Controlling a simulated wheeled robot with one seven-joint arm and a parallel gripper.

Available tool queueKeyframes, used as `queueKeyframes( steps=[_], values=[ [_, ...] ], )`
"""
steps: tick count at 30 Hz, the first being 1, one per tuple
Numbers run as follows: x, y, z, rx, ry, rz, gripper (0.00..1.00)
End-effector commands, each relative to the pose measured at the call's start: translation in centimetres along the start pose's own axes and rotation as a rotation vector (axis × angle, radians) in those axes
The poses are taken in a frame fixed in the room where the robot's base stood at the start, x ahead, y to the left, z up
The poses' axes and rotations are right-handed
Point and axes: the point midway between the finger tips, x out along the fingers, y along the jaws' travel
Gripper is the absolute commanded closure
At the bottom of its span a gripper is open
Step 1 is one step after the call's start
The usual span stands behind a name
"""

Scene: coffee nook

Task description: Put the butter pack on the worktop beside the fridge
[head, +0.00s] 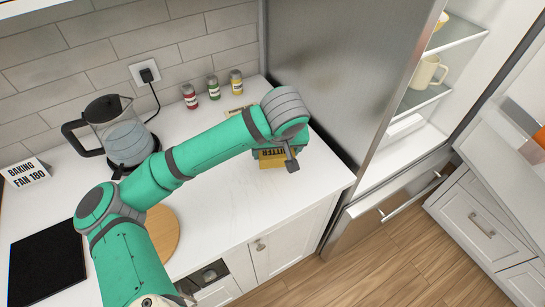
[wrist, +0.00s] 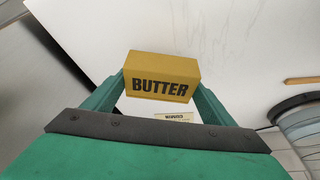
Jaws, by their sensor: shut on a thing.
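The butter pack is a yellow-brown box with dark "BUTTER" lettering (wrist: 160,77). It sits between the fingers of my gripper (wrist: 160,88) in the wrist view, and my gripper is shut on it. In the head view the butter pack (head: 272,160) shows partly behind my gripper (head: 275,153), over the right end of the white worktop (head: 310,180). I cannot tell whether the pack touches the worktop. The steel fridge (head: 335,65) stands directly right of that end of the worktop.
Several small jars (head: 213,88) line the wall. A small labelled item (head: 238,110) lies behind my arm. The fridge interior is exposed, with a cream mug (head: 426,72) on a shelf. The worktop's front right corner is clear.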

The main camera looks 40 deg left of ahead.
Motion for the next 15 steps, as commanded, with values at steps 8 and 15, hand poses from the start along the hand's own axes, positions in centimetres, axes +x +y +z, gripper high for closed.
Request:
queueKeyframes(
  steps=[8, 15],
  values=[
    [2.2, -0.6, -0.6, -0.002, 0.0, 0.0, 0.51],
    [4.8, -0.8, 0.2, -0.003, -0.001, 0.001, 0.51]
  ],
)
